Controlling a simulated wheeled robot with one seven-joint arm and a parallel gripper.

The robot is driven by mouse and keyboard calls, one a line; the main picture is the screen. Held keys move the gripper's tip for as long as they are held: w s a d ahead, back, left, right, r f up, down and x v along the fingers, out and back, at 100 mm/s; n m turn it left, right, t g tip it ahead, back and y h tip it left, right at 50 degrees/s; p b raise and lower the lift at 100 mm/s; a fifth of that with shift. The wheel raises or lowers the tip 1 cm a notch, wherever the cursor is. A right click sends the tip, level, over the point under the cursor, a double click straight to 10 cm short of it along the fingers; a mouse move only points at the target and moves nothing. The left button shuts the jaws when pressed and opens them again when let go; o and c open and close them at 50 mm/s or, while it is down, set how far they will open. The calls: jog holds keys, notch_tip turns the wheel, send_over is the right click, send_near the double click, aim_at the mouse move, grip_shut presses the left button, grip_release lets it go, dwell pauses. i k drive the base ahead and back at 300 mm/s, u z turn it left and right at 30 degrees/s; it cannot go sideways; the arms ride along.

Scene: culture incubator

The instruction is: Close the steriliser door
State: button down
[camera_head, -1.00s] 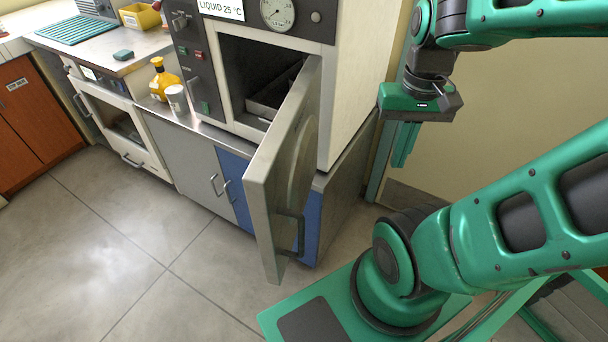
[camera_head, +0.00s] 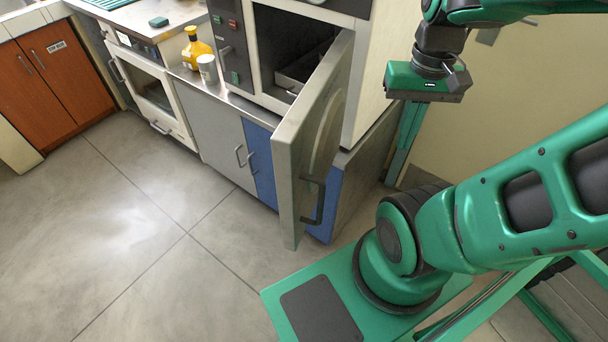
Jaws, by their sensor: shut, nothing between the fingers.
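The steriliser (camera_head: 384,70) stands on a metal counter, and its chamber (camera_head: 283,42) shows dark with a tray inside. Its door (camera_head: 303,135) is open wide, swung out towards me, hinged at the chamber's right side. A dark bar handle (camera_head: 314,201) sits low on the door's right-hand face. My gripper (camera_head: 407,150) is to the right of the door, pointing down, apart from it and touching nothing. Its green fingers are shut and empty.
Grey and blue cabinets (camera_head: 260,165) are below. Orange cabinets (camera_head: 55,85) are at far left. The tiled floor (camera_head: 150,240) left of the door is clear.

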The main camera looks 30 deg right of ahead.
aim_at(305, 144)
jog(key=z, duration=0.05)
jog(key=k, duration=0.9)
jog(key=z, duration=0.75)
